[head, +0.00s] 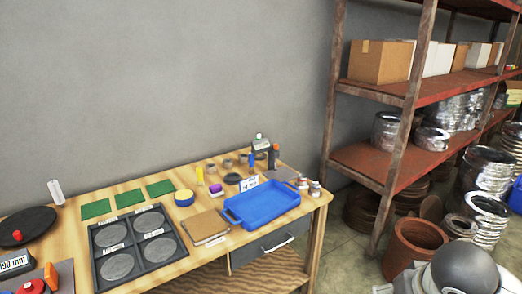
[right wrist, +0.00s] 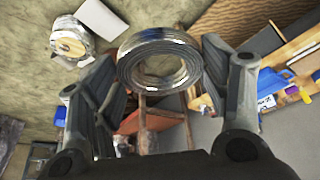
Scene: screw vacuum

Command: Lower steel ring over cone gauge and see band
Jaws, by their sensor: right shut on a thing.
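My right gripper (right wrist: 160,85) shows in the right wrist view, shut on a shiny steel ring (right wrist: 133,70). The ring looks like a thick coiled band, sits between the two dark fingers, and its open hole faces the camera. The gripper and its ring are held away from the workbench, which appears at the right of that view. I cannot pick out the cone gauge or its band in either view. My left gripper is not in view.
The wooden workbench (head: 318,203) holds a blue tray (head: 262,205), a dark tray of grey discs (head: 137,243), green mats (head: 130,197) and several small items. Red metal shelving (head: 365,165) with boxes and metal coils stands right. A brown drum (head: 413,247) stands on the floor.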

